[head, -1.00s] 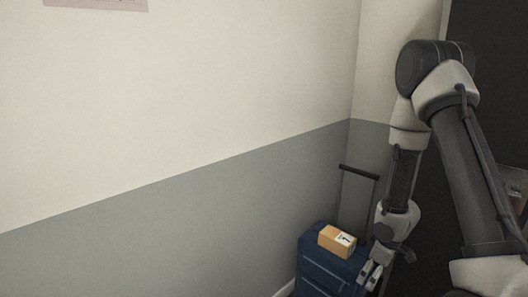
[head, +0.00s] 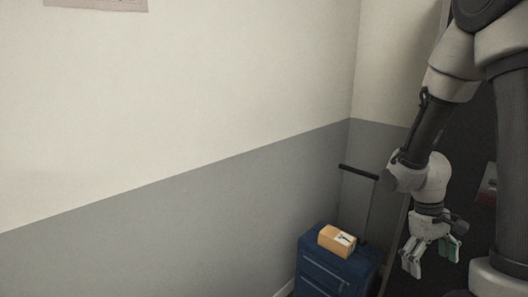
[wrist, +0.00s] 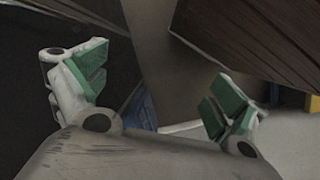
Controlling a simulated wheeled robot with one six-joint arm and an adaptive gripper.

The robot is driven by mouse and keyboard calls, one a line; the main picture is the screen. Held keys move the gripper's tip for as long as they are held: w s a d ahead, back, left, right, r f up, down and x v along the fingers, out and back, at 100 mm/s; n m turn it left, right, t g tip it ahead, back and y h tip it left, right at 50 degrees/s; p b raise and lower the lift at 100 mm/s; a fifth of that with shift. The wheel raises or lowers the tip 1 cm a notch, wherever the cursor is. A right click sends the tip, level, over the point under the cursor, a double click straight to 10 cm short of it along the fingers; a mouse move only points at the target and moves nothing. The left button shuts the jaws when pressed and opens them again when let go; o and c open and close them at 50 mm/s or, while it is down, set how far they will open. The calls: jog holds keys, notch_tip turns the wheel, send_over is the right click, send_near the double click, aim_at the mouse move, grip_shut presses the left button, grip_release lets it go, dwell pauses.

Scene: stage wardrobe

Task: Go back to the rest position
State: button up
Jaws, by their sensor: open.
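My gripper (head: 431,256) is at the right of the head view, fingers pointing down, to the right of the blue suitcase. It is open and nothing shows between its fingers. In the wrist view its two green-padded fingers (wrist: 155,100) stand wide apart. My arm is bent, coming down from the upper right of the head view.
A blue suitcase (head: 325,272) with a raised handle stands by the grey and cream wall (head: 180,190). A small cardboard box (head: 337,240) with a label lies on top of it. A dark panel (head: 470,150) is behind my arm. Brown wooden surfaces (wrist: 262,35) show in the wrist view.

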jog(key=s+a+r+m+t, duration=0.1)
jog(key=s+r+t, duration=0.1)
jog(key=r, duration=0.5)
jog(key=s+a+r+t+y, duration=0.1)
jog(key=s+a+r+t, duration=0.1)
jog(key=r, duration=0.6)
jog(key=s+a+r+m+t+y, duration=0.1)
jog(key=s+a+r+t, duration=0.1)
jog(key=r, duration=0.5)
jog(key=shift+s+a+r+m+t, duration=0.15)
jog(key=shift+s+r+m+t, duration=0.3)
jog(key=shift+s, duration=0.75)
jog(key=shift+f, duration=0.1)
